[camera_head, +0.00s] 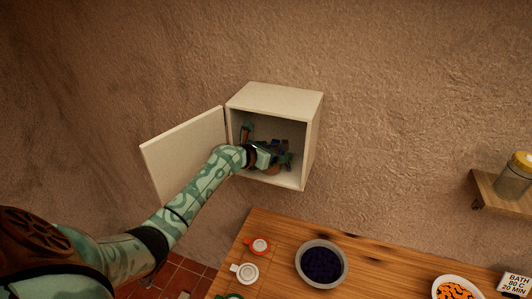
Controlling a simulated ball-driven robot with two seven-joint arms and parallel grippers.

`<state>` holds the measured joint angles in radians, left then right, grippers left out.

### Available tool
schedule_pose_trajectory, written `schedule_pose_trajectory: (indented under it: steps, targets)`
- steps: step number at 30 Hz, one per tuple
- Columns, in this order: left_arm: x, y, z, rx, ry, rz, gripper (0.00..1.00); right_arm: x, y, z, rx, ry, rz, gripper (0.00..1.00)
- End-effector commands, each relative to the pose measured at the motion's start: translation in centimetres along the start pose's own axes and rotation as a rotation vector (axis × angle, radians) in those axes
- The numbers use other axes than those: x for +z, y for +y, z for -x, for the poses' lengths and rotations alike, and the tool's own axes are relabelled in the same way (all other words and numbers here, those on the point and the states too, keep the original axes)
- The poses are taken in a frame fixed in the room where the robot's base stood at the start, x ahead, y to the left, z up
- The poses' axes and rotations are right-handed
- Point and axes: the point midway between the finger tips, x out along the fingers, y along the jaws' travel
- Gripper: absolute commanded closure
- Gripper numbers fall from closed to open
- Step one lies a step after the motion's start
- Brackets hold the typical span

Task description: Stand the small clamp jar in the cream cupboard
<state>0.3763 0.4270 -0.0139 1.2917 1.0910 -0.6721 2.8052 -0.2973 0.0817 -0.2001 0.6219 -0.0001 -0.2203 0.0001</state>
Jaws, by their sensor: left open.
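The cream cupboard (313,140) hangs on the wall, with its door (185,150) swung open to the left. My left arm reaches in through the opening. My left gripper (278,153) is inside the cupboard, open, low in the dark interior. I cannot make out a small clamp jar for certain there; dark shapes around the gripper are too small and shaded to tell apart. My right gripper is not in view.
A wooden table (385,275) below holds a bowl of dark berries (322,263), a bowl of orange pieces (456,289), a red-ringed white round piece (259,246), a white one (246,272) and a sign (515,284). A yellow-lidded jar (515,178) stands on a wall shelf (487,190).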

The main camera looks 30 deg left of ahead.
Motion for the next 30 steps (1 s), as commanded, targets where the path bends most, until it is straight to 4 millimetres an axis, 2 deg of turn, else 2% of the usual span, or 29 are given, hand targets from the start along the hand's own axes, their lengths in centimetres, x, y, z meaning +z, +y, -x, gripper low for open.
schedule_pose_trajectory:
  steps: [5,12,16,21,30]
  targets:
    - [-0.3,0.1,2.5,0.001,0.002,-0.005,0.13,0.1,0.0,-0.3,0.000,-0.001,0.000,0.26]
    - [-0.1,0.0,8.2,0.001,0.002,-0.003,0.13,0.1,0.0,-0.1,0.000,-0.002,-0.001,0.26]
    - [0.0,-0.1,10.4,-0.001,0.000,0.000,0.13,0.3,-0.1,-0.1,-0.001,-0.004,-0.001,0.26]
    - [-0.1,0.0,11.7,0.000,0.001,-0.001,0.13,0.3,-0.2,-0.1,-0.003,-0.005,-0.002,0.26]
    - [-0.1,0.0,11.8,0.001,0.003,-0.004,0.13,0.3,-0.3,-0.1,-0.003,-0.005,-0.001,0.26]
